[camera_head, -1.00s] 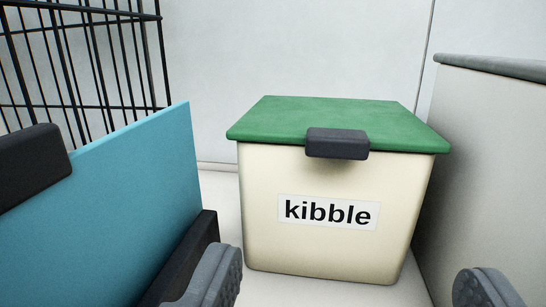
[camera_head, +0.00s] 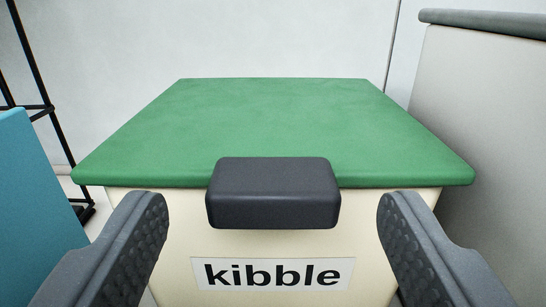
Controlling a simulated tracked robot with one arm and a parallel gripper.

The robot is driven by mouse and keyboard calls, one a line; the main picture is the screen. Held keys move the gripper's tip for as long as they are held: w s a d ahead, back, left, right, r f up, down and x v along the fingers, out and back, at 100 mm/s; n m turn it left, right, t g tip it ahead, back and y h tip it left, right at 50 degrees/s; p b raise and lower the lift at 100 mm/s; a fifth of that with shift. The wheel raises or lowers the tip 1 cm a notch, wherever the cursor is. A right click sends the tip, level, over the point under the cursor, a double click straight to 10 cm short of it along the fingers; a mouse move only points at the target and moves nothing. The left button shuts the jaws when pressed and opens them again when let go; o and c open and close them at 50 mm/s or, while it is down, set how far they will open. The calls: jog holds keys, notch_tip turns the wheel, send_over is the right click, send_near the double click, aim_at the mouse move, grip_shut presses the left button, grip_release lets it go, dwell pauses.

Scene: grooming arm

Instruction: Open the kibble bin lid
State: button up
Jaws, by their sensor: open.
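The kibble bin (camera_head: 180,240) is cream with a white label reading "kibble" on its front. Its green lid (camera_head: 275,125) lies flat and closed on top. A dark grey block handle (camera_head: 273,195) sticks out from the middle of the lid's front edge. My gripper (camera_head: 272,225) is open, with one dark finger on each side of the handle in the picture and clear gaps to both. Nothing is between the fingers that they touch. How far the fingertips are from the handle in depth I cannot tell.
A light grey box-shaped unit with a darker top (camera_head: 490,110) stands close at the right of the bin. A blue panel (camera_head: 35,195) and black cage bars (camera_head: 45,110) are at the left. A pale wall (camera_head: 290,40) is behind.

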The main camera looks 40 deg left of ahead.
jog(key=shift+w+a, duration=0.4)
jog(key=shift+w, duration=0.2)
jog(key=c, duration=1.4)
jog(key=shift+r, duration=0.15)
